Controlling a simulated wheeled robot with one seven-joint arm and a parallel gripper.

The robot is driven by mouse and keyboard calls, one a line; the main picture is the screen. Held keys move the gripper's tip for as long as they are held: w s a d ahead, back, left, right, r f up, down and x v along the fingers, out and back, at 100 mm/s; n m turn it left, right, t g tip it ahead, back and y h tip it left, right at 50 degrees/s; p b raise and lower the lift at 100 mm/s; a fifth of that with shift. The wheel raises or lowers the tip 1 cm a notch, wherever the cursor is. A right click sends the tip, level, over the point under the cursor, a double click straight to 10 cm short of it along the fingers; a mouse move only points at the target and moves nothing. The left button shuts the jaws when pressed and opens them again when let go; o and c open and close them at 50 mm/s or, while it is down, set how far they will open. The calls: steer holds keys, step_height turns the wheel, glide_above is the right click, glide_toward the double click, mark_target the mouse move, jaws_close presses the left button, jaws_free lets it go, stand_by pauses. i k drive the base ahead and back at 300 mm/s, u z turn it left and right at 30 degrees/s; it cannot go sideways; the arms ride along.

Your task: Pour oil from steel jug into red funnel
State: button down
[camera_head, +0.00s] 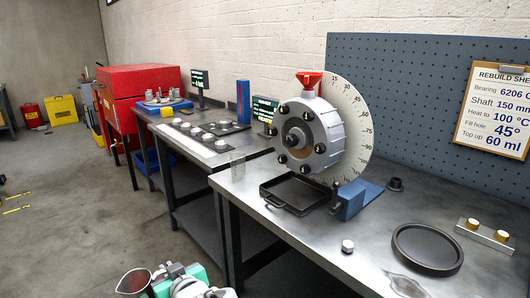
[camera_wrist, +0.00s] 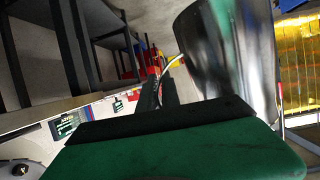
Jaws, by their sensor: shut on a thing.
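The steel jug (camera_head: 134,281) is at the bottom left of the head view, with dark reddish oil showing in its open mouth. It also shows as a large shiny body in the wrist view (camera_wrist: 235,60). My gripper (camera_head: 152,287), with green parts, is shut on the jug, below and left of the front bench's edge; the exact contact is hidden. The red funnel (camera_head: 309,79) sits on top of the round grey housing (camera_head: 308,138), in front of a white angle dial (camera_head: 357,125). The jug is well apart from the funnel.
Open floor (camera_head: 85,230) lies left of the benches.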

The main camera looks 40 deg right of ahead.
mark_target(308, 80)
steer(key=u, duration=1.55)
steer(key=i, duration=1.15)
steer(key=z, duration=2.35)
